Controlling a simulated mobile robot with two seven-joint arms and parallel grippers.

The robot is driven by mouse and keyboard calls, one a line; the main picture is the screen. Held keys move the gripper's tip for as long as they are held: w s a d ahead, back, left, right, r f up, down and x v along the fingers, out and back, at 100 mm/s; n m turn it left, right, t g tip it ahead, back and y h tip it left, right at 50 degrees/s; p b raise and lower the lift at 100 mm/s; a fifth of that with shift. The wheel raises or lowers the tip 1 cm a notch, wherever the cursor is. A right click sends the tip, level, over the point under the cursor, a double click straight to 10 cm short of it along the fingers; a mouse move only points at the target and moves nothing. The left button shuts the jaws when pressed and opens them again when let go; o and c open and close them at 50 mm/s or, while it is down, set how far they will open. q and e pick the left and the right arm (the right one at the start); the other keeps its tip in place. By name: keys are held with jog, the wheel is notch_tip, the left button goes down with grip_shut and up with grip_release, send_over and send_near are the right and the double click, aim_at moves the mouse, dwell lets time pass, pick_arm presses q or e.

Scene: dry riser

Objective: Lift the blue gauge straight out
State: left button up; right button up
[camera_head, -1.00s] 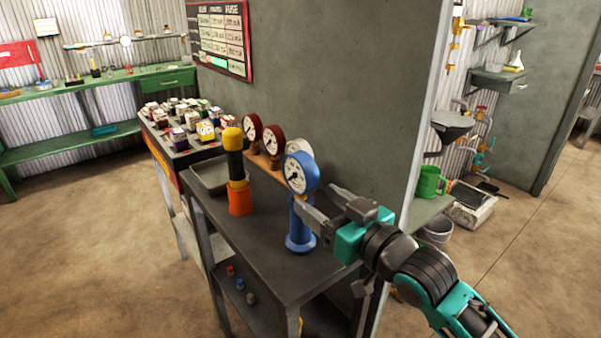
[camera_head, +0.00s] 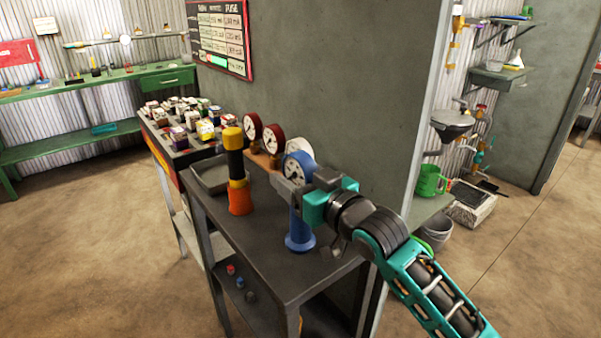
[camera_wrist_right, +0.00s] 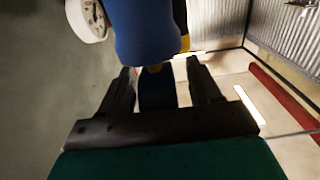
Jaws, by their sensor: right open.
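The blue gauge (camera_head: 298,161) has a round white dial and stands upright in a blue flared stand (camera_head: 300,240) near the table's right edge. My right gripper (camera_head: 284,190) is at the gauge's lower part and hides much of it. In the right wrist view the gauge's blue back (camera_wrist_right: 145,30) fills the top middle. I cannot tell whether either finger touches. My left gripper is not in view.
A black and yellow tool (camera_head: 236,165) in an orange stand (camera_head: 240,202) is to the left on the dark table (camera_head: 265,255). Two red gauges (camera_head: 272,138) and a white-faced gauge (camera_head: 300,145) stand behind, near the grey wall (camera_head: 340,90). A grey tray (camera_head: 205,182) is further left.

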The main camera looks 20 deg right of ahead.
jog(key=c, duration=1)
jog(key=shift+c, duration=0.2)
notch_tip(320, 180, up, 20)
jog(key=p, duration=0.3)
jog(key=s+a+p, duration=0.1)
jog(key=s+a, duration=0.1)
jog(key=s, duration=0.6)
jog(key=shift+s+a+r+p, duration=0.25)
jog(key=shift+s+p, duration=0.1)
jog(key=shift+p, duration=0.05)
